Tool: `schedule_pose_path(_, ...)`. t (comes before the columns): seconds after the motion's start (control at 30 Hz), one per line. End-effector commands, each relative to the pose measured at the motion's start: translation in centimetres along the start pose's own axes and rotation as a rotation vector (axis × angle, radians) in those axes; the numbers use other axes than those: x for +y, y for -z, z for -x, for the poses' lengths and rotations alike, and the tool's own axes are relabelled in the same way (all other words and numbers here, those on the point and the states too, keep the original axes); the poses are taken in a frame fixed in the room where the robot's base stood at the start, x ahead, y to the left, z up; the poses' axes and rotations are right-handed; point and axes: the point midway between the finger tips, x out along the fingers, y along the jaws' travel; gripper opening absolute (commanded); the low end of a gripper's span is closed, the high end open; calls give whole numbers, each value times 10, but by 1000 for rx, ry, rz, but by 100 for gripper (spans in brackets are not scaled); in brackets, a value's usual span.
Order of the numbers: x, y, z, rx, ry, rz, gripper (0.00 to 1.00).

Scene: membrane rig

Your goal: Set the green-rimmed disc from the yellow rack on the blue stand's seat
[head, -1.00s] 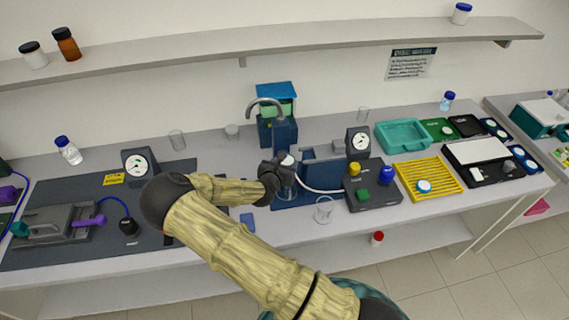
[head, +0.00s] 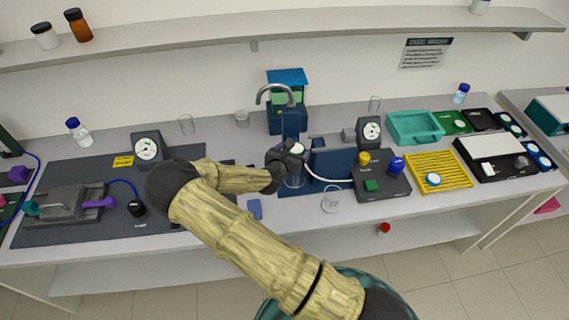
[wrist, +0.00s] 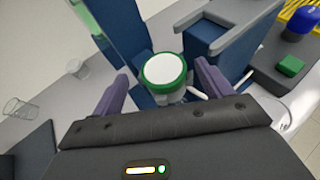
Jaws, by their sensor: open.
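The green-rimmed disc (wrist: 163,71) has a white face and sits on top of a clear holder at the blue stand (wrist: 121,30). Its white face also shows in the head view (head: 297,148), partly behind my gripper. My gripper (wrist: 162,78) is open, with one purple finger on each side of the disc and a visible gap to each. In the head view, my gripper (head: 287,160) is in front of the blue stand (head: 291,122). The yellow rack (head: 455,171) stands to the right and holds a blue-rimmed disc (head: 433,179).
A grey box with coloured knobs (head: 383,187) stands right of the blue stand. A glass beaker (head: 331,200) is near the bench's front edge. A teal tray (head: 415,127) and dial gauge (head: 370,132) are behind. A grey clamp device (head: 67,203) is at left.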

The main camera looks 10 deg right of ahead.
Motion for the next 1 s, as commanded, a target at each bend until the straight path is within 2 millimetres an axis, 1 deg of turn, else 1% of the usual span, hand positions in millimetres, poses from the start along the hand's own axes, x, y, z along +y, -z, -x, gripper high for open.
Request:
schedule_pose_path(0.17,-2,3,24,1,2,0,78)
schedule_pose_path(0.6,-4,2,93,0,8,0,78)
schedule_pose_path(1.0,-6,0,148,-1,10,-1,78)
